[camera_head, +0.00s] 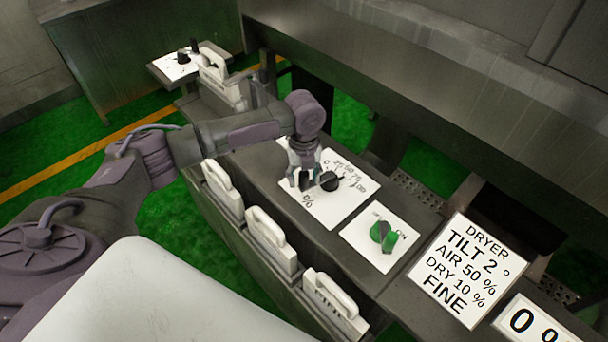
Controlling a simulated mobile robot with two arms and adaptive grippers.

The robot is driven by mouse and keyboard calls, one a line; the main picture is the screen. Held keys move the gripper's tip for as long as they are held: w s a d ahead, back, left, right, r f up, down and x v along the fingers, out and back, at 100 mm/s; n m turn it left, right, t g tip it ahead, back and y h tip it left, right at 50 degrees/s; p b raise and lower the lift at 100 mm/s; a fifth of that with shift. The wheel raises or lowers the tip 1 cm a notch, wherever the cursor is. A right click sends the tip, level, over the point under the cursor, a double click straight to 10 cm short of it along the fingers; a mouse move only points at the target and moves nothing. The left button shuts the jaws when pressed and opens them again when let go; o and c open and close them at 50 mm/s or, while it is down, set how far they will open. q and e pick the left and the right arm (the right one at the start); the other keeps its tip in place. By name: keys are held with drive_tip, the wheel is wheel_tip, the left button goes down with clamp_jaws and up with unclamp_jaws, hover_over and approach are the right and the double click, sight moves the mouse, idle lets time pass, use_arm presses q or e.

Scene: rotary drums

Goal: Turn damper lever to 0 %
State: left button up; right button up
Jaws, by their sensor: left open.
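A black knob (330,181), which looks like the damper lever, sits on a white scale plate (327,207). The plate carries small numbers up to 100 along its far and right side and a % mark near its front. I cannot read exactly where the knob points. My left gripper (304,183) is open, pointing down over the plate just left of the knob. A dark piece shows between its fingers; I cannot tell whether it is part of the lever. Contact with the knob cannot be made out. My right gripper is not in view.
A green switch (383,236) sits on a white plate at right. A sign (459,270) reads DRYER, TILT 2°, AIR 50 %, DRY 10 %, FINE. A cut-off sign (534,324) shows 0. Several white handles (272,236) line the console's front. A small far panel (175,66) has black controls.

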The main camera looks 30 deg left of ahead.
use_arm(q)
clamp_jaws()
drive_tip(key=shift+d, duration=0.1)
idle(0.4)
